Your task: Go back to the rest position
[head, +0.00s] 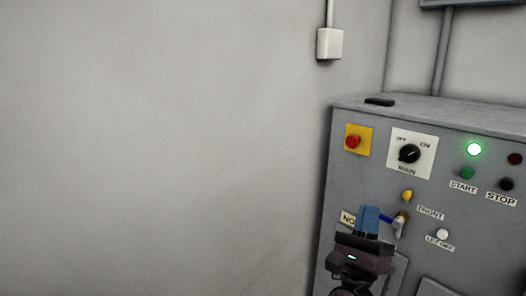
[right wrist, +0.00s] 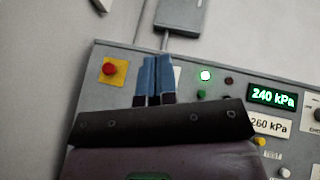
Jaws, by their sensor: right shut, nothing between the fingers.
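My right gripper (head: 368,218) is in front of the lower left part of a grey control panel (head: 360,178) in the head view. Its blue fingers are shut together with nothing between them. They also show side by side in the right wrist view (right wrist: 154,72), where they cover the area of the main switch. In the head view a blue-handled valve or key (head: 397,226) sits just right of the fingers; I cannot tell whether they touch. My left gripper is in neither view.
The panel carries a red button (head: 352,142), a MAIN switch (head: 409,153), a lit green lamp (head: 474,149) and a yellow button (head: 407,195). A display (right wrist: 273,97) reads 240 kPa. A dark flat object (head: 380,101) lies on top. Bare wall fills the left.

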